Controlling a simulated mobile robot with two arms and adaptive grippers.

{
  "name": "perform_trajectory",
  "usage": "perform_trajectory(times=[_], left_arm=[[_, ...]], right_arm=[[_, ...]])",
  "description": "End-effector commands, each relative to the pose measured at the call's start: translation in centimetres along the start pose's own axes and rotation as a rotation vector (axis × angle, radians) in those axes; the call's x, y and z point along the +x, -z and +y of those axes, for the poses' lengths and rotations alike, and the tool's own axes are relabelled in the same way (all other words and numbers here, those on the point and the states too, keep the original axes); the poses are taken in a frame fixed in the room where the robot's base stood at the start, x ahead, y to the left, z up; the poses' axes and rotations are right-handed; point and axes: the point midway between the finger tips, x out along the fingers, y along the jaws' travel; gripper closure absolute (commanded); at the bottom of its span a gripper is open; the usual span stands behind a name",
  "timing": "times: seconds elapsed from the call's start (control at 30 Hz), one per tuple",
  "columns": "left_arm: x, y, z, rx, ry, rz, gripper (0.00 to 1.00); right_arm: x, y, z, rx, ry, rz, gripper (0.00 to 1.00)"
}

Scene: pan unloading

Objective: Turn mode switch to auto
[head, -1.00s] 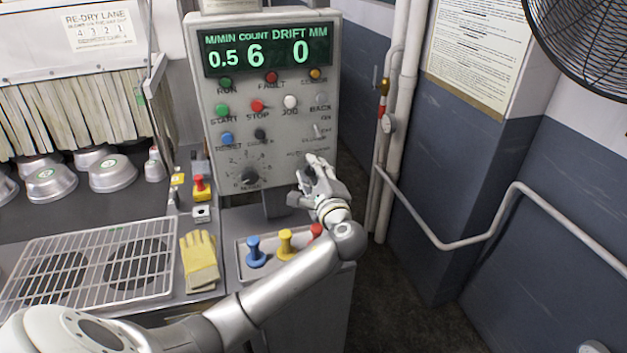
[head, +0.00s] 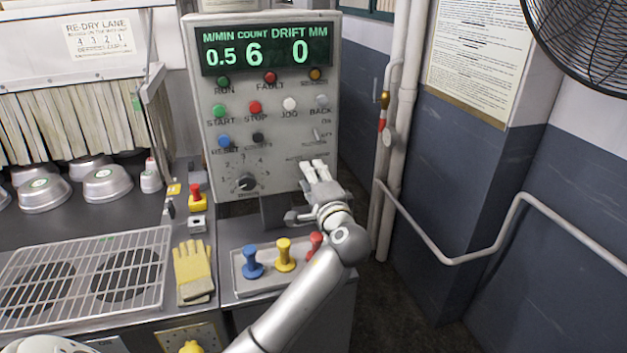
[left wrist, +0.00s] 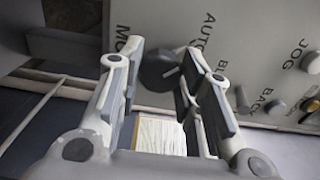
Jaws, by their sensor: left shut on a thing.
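The mode switch is a black round knob (left wrist: 158,70) on the grey control panel (head: 292,182). In the left wrist view it sits between my left fingertips, and its short white mark points right and slightly up. The "AUTO" lettering is beside it, and part of a word starting "MO" shows near the left finger. In the head view the knob is hidden behind my left gripper (head: 314,170), at the panel's lower right. My left gripper (left wrist: 158,68) is shut on the knob, with its fingers spread by the knob's width. My right gripper is not in view.
Below stand blue (head: 252,262), yellow (head: 285,255) and red (head: 315,245) handles in a tray. A yellow glove (head: 193,272) lies left. Pipes (head: 399,140) run close on the right.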

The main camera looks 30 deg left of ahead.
Motion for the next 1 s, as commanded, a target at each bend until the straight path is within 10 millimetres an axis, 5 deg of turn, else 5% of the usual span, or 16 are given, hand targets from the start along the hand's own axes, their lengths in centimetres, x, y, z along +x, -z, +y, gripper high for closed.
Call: perform_trajectory(times=[0.33, 0.37, 0.5, 0.83, 1.0], left_arm=[[-0.1, 0.0, 0.2, -0.001, -0.005, 0.0, 0.91], [-0.1, 0.0, 0.2, -0.001, -0.005, 0.0, 0.65], [-0.1, 0.0, 0.2, -0.001, -0.004, 0.0, 0.47], [-0.1, 0.0, 0.1, -0.001, -0.002, 0.0, 0.46], [-1.9, 0.1, 0.2, -0.002, -0.004, 0.003, 0.46]], right_arm=[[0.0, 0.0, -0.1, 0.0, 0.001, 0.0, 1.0], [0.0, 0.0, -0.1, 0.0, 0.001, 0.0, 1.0], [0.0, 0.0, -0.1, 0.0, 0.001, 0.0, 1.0], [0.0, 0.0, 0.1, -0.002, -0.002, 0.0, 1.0], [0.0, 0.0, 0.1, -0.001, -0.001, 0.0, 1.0]])
